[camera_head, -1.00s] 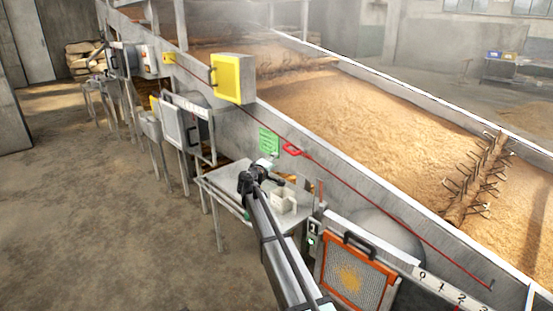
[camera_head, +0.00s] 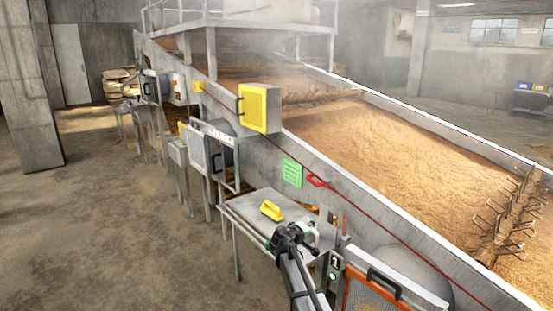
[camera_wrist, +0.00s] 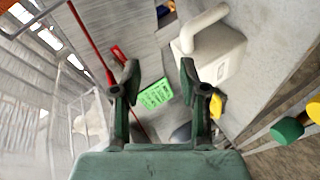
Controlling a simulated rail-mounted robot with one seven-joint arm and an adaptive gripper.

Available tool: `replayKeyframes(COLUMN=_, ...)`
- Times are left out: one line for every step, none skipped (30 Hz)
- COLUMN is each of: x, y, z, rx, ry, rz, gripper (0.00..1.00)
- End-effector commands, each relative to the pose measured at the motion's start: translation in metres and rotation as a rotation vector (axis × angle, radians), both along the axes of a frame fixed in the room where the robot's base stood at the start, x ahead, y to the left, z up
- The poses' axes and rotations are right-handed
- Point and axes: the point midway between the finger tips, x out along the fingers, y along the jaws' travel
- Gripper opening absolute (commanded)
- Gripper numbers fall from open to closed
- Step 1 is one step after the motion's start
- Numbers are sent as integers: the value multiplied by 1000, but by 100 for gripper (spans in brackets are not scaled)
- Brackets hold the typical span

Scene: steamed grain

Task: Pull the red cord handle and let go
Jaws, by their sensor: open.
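The red cord handle (camera_head: 317,181) is a small red loop on the red cord (camera_head: 385,229), which runs along the outer wall of the grain trough. In the wrist view the handle (camera_wrist: 118,53) shows beyond the left finger, which partly covers the cord. My gripper (camera_head: 303,228) is open and empty over the right part of the metal table. In the head view it appears below the handle and apart from it. In the wrist view my gripper's fingers (camera_wrist: 160,74) are spread, with a green notice (camera_wrist: 155,94) showing in the gap.
A yellow-handled object (camera_head: 271,210) lies on the metal table (camera_head: 240,207). A white container (camera_wrist: 217,52) shows beyond the right finger. A yellow box (camera_head: 259,107) juts from the trough wall. An orange-framed screen (camera_head: 372,297) stands at lower right. The floor at left is clear.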

Motion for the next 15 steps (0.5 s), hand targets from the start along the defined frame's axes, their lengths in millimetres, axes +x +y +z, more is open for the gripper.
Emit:
replayKeyframes(x=-31, y=-16, z=-25, rx=50, ry=44, rz=-35, gripper=43)
replayKeyframes(x=-45, y=-24, z=-39, rx=83, ry=71, rz=-56, gripper=43)
replayKeyframes(x=-64, y=-32, z=-58, rx=128, ry=107, rz=-83, gripper=43)
replayKeyframes(x=-78, y=-37, z=-71, rx=161, ry=134, rz=-105, gripper=43)
replayKeyframes(x=-93, y=-43, z=-85, rx=194, ry=161, rz=-125, gripper=43)
replayKeyframes(x=-113, y=-49, z=-102, rx=239, ry=199, rz=-153, gripper=43)
replayKeyframes(x=-128, y=-53, z=-114, rx=272, ry=226, rz=-171, gripper=43)
replayKeyframes(x=-144, y=-56, z=-126, rx=306, ry=254, rz=-192, gripper=43)
replayKeyframes(x=-165, y=-60, z=-141, rx=351, ry=291, rz=-218, gripper=43)
replayKeyframes(x=-181, y=-62, z=-152, rx=386, ry=319, rz=-238, gripper=43)
replayKeyframes(x=-198, y=-64, z=-163, rx=420, ry=348, rz=-257, gripper=43)
replayKeyframes(x=-221, y=-65, z=-176, rx=469, ry=388, rz=-283, gripper=43)
replayKeyframes(x=-237, y=-66, z=-186, rx=503, ry=416, rz=-302, gripper=43)
replayKeyframes(x=-254, y=-65, z=-195, rx=540, ry=446, rz=-320, gripper=43)
replayKeyframes(x=-275, y=-64, z=-205, rx=584, ry=482, rz=-343, gripper=43)
